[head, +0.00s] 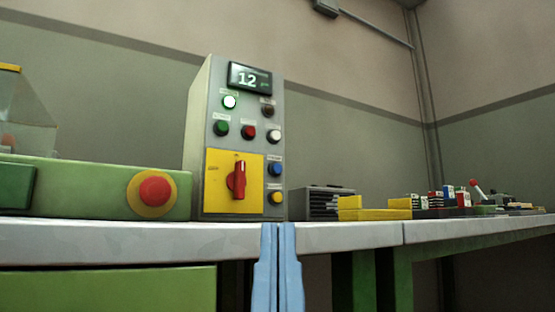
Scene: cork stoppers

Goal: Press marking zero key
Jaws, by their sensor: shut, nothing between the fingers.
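A grey control box (237,82) stands upright on the workbench, with a display (250,78) that reads 12. Its face carries a lit white-green lamp (229,102), a dark lamp (267,110), a green button (221,128), a red button (248,132), a white button (273,136), a blue button (275,169) and a yellow button (276,198). Their small labels are too blurred to read, so I cannot tell which is the marking zero key. My gripper (278,228) has pale blue fingers, shut and empty. It points up at the bench edge, below the box and apart from the buttons.
A red rotary switch (236,180) sits on a yellow plate on the box. A red emergency stop (155,191) is on a green machine (85,187) at left. Yellow blocks (375,209) and several small items lie at right. The bench edge (350,235) runs across the front.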

